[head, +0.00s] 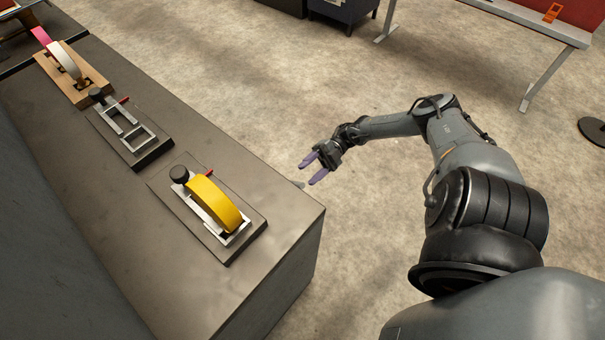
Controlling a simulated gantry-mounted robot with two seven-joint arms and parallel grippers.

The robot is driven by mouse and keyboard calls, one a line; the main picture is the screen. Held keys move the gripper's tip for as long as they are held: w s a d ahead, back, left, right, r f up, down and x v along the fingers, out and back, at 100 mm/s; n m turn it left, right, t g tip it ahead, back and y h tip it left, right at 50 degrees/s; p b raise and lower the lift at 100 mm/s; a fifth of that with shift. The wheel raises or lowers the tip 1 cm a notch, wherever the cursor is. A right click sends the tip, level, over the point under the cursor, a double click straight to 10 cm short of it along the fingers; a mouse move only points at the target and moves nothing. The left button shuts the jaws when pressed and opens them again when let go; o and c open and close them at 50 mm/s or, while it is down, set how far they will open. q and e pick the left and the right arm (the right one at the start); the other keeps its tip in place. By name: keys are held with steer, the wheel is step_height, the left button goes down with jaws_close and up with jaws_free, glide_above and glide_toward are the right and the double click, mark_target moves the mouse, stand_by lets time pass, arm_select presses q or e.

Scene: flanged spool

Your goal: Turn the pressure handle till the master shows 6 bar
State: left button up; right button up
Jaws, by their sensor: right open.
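I see no pressure handle and no master gauge in the head view. The bench (285,228) on the left carries a yellow curved piece (215,202) in a metal holder with a black knob (179,173) and a small red tip, on a dark base plate. My right gripper (306,174) is open and empty, with two purple fingers. It is beyond the bench's right edge, apart from the yellow piece and pointing left towards the bench. My left gripper is not in view.
A second metal holder (125,124), empty, stands further along the bench. Beyond it, a wooden base (92,93) carries a pink and cream curved piece (62,57). A white-legged table (535,82) stands at the upper right. The floor between is clear.

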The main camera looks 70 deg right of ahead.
mark_target(298, 186)
steer(key=s+a+m+t+h+p, duration=0.2)
steer(key=s+m+t+h+p, duration=0.5)
steer(key=m+t+h+p, duration=0.25)
steer(key=shift+m+y, duration=0.45)
steer(key=x, duration=0.9)
steer(key=shift+w+a, duration=0.1)
steer(key=shift+w, duration=0.25)
steer(key=shift+w+a, duration=0.2)
steer(key=shift+w, duration=0.3)
steer(key=shift+a, duration=0.1)
